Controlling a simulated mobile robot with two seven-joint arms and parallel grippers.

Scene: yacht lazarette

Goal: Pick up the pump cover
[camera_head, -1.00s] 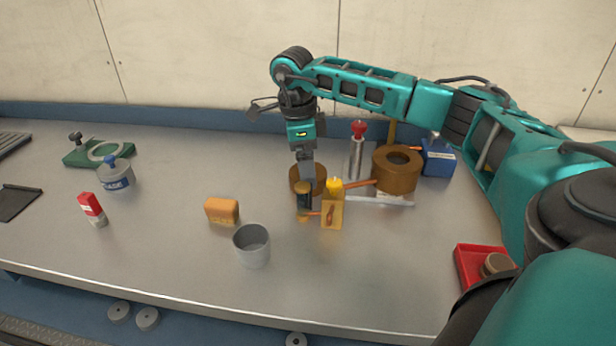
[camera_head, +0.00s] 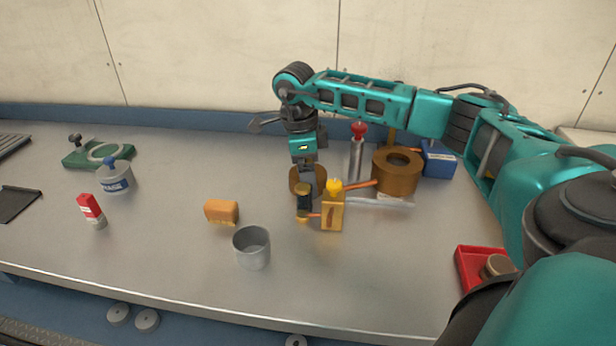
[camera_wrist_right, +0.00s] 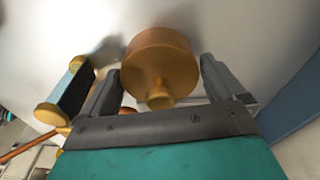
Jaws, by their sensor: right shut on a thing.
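The pump cover, taken to be the round brass-brown disc with a small knob (camera_wrist_right: 158,62), is between my right gripper's two fingers in the right wrist view. In the head view it (camera_head: 296,183) is below my right wrist, partly hidden by the gripper. My right gripper (camera_head: 308,176) points down and is shut on the disc, with one finger on each side in the wrist view (camera_wrist_right: 162,85). I cannot tell whether the disc is clear of the bench. My left gripper is not in view.
A black cylinder with brass ends (camera_head: 304,203) and a yellow-topped brass block (camera_head: 333,214) stand close in front. A brass ring housing (camera_head: 397,180), red-topped cylinder (camera_head: 357,160) and blue box (camera_head: 438,160) are to the right. A grey cup (camera_head: 252,248) and orange block (camera_head: 221,212) are front left.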

